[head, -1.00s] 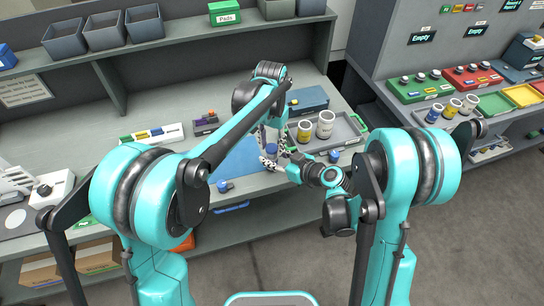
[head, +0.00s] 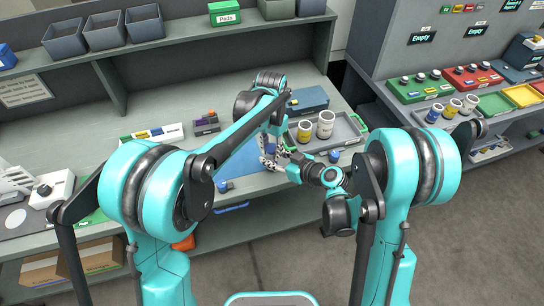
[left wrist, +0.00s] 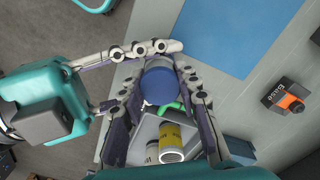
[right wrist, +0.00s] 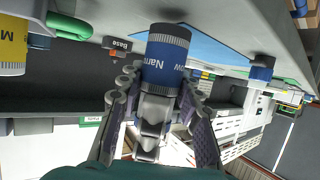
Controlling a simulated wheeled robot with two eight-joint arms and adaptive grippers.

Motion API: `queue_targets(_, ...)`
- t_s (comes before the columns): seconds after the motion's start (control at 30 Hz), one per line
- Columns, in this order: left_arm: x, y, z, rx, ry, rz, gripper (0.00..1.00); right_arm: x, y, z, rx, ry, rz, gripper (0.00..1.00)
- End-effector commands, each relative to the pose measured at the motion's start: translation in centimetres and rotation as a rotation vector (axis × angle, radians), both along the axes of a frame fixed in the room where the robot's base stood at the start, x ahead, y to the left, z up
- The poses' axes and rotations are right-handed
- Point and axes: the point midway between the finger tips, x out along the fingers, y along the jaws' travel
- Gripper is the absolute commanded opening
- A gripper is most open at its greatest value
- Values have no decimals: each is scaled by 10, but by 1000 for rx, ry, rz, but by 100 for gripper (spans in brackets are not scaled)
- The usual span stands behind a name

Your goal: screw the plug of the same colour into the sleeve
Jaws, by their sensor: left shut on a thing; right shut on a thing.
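A blue sleeve (right wrist: 165,62) with grey knurled rings and a label starting "Narr" is in my right gripper (right wrist: 155,95). In the left wrist view a round blue plug head (left wrist: 158,86) lies between the fingers of my left gripper (left wrist: 160,98), which is shut on it. The grey part of the sleeve (left wrist: 160,64) shows just beyond the blue head, and my right gripper (left wrist: 150,48) reaches in from the left there. Whether plug and sleeve are threaded together is hidden. In the head view both grippers meet at the bench's front edge, left (head: 268,148), right (head: 290,165).
Another blue plug (head: 222,186) stands left of the grippers. A black "Base" box (left wrist: 283,95) is nearby.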

Motion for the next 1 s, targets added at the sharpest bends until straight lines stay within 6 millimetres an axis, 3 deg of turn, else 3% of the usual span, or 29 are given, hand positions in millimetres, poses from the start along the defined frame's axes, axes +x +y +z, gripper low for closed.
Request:
queue_targets(0.23, 0, 0, 0, -1, -3, -359, 0, 0, 0, 0, 0, 0, 0, 0)
queue_targets(0.57, 0, 1, 0, -1, -4, -404, 0, 0, 0, 0, 0, -1, -1, 0)
queue_targets(0.6, 0, 1, 0, -1, -4, -403, 39, 0, 0, 0, 1, 0, -1, 0)
queue_targets(0.67, 0, 1, 0, -1, -4, -403, 52, 0, 0, 0, 1, 0, -1, 0)
queue_targets(1.0, 0, 1, 4, -1, -2, -402, 52, 0, 0, 0, 0, -1, -1, 0)
